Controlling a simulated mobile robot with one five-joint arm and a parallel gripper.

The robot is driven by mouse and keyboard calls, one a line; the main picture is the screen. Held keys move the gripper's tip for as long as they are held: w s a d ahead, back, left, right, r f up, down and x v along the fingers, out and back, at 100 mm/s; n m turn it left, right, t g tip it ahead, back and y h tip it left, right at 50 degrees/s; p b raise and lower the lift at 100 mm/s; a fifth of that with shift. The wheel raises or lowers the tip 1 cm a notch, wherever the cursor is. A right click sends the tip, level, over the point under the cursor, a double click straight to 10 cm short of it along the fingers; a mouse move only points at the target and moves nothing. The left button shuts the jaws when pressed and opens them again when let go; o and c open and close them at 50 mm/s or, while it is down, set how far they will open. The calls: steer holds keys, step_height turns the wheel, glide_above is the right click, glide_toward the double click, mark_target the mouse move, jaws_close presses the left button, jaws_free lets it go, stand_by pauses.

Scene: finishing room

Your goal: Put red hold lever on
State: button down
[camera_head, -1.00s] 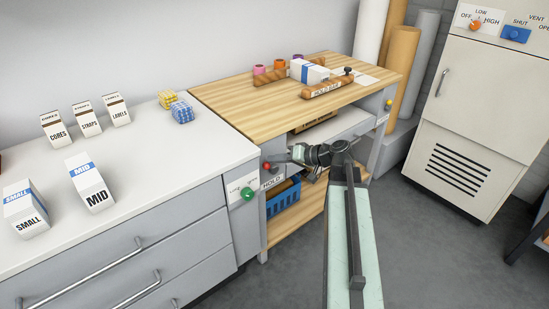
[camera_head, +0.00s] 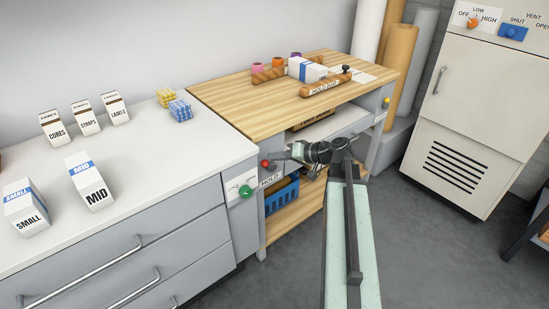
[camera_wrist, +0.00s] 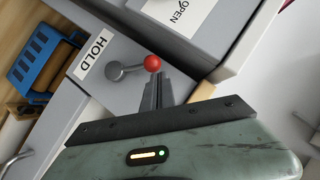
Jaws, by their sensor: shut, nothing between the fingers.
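The hold lever is a grey arm with a red ball end (camera_wrist: 153,63), on a grey panel beside a white HOLD label (camera_wrist: 95,54). In the wrist view the arm runs from its round pivot at the left to the ball at the right. It also shows in the head view as a small red ball (camera_head: 265,164) on the front of the wood-topped bench. My gripper (camera_wrist: 157,78) is shut and empty, its fingertips right by the red ball. I cannot tell whether they touch it.
A green knob (camera_head: 245,191) sits on the panel left of the lever. A blue crate (camera_head: 282,194) is on the shelf below. A white OPEN label (camera_wrist: 180,12) is above the ball in the wrist view. Bare floor lies right of my arm.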

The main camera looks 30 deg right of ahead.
steer(key=w+r+p+v, duration=0.1)
steer(key=p+v, duration=0.4)
steer(key=v, duration=0.7)
steer(key=shift+d+r+p, duration=0.15)
steer(key=shift+r+p, duration=0.15)
steer(key=shift+r, duration=0.1)
